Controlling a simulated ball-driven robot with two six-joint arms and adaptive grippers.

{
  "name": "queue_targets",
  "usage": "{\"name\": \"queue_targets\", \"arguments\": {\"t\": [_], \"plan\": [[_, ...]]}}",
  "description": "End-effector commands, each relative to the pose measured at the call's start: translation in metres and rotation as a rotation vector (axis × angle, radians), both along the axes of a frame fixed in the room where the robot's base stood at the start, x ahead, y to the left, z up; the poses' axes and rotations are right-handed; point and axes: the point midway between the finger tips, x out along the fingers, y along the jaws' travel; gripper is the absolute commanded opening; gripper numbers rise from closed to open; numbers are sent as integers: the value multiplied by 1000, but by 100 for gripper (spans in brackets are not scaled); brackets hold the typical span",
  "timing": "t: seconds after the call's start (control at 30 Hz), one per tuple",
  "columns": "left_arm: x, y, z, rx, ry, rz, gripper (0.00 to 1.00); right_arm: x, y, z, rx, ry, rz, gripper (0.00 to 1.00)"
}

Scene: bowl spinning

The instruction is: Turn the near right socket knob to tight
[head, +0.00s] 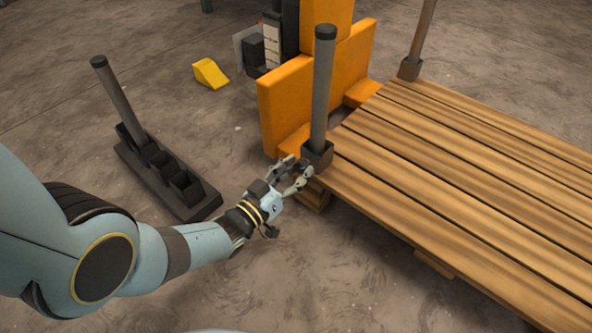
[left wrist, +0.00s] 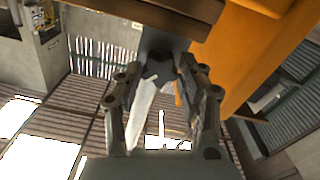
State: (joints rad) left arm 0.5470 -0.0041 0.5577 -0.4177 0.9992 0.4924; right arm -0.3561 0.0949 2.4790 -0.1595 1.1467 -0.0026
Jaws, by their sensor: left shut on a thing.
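A grey post (head: 322,85) with a dark cap stands upright in a dark socket (head: 318,154) at a corner of the wooden pallet (head: 450,160). My left gripper (head: 297,171) reaches in from the left to the outer side of this socket. In the left wrist view a small dark lobed knob (left wrist: 157,70) on the grey socket (left wrist: 165,48) lies between the fingers. The gripper is shut on this knob. In the head view the fingers hide the knob, and I cannot tell its turn angle. My right gripper is not in view.
An orange machine (head: 285,100) stands right behind the socket. A second post (head: 424,35) stands in a socket at the pallet's far edge. A dark rack (head: 165,175) with one post lies on the floor at left. A yellow wedge (head: 210,74) lies farther back.

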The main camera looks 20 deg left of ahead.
Motion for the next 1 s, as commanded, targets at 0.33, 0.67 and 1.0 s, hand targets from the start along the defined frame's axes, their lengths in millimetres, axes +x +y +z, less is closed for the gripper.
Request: {"name": "queue_targets", "arguments": {"t": [0.33, 0.67, 1.0], "plan": [[-1, 0, 0, 241, -86, 0, 6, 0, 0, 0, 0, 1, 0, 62], [-1, -1, -1, 536, -194, 0, 6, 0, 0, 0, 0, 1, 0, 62], [-2, -2, -1, 839, -303, -1, 6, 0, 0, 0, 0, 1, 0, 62]]}}
